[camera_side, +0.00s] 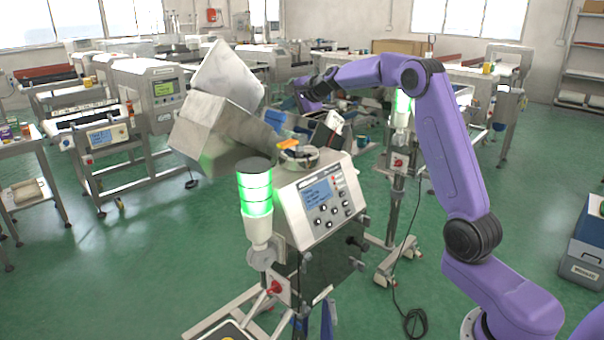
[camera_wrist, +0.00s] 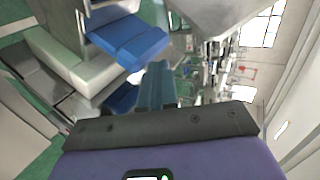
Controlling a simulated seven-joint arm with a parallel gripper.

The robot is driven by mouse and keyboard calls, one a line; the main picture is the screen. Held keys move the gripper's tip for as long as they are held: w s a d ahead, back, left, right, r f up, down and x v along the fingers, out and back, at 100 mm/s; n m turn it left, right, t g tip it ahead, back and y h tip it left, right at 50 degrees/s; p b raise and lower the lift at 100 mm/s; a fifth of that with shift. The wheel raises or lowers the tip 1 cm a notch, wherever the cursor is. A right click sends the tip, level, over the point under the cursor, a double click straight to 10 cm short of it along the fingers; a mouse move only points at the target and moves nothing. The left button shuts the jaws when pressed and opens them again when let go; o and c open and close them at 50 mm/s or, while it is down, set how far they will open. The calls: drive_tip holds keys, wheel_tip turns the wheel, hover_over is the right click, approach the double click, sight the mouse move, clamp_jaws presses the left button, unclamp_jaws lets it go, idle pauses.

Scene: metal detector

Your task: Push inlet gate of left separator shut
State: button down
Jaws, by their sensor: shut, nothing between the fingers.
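The nearer separator has a grey control box (camera_side: 322,205) with a blue screen and a lit green stack light (camera_side: 255,192); I take it as the left one. A tilted metal hopper (camera_side: 210,130) stands above it, with a flat metal plate (camera_side: 228,75) raised at its top. I cannot tell for sure which part is the inlet gate. My gripper (camera_wrist: 155,85) is shut and empty, with blue-teal fingers pointing away from the wrist. A blue block-like part (camera_wrist: 128,40) lies to their left, apart from them in the picture. In the side view my gripper's tips are hard to make out behind the separator.
A second separator stands behind, with its own green light (camera_side: 402,108). An orange piece (camera_side: 288,145) sits by a round metal rim (camera_side: 299,157) on top of the nearer one. Conveyor machines (camera_side: 150,90) line the left. Green floor is open at the lower left.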

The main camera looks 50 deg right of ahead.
drive_tip(key=shift+a+f, duration=0.25)
drive_tip(key=shift+f, duration=0.05)
drive_tip(key=shift+r, duration=3.6)
